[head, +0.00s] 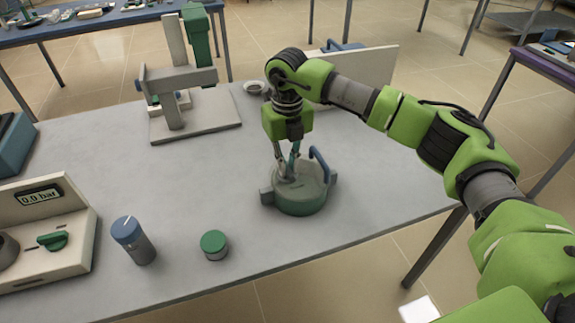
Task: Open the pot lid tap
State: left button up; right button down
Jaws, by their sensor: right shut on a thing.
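A round green pot lid (302,200) lies on the grey table, with grey lugs at its sides and a blue curved handle (320,165) standing up at its right. My right gripper (287,170) points down onto the top of the lid, left of the blue handle. Its fingers are shut on a small part on the lid top, likely the tap, which the fingers mostly hide. My left gripper is out of view.
A pressure box (50,225) reading 0.0 bar stands at the left front. A blue-topped cylinder (134,240) and a small green-capped jar (214,245) stand near the front edge. A stand (180,90) is at the back left. The table right of the lid is clear.

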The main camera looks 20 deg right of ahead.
aim_at(288, 168)
jog(key=shift+m, duration=0.5)
jog(key=c, duration=2.1)
grip_release()
notch_tip(288, 168, up, 12)
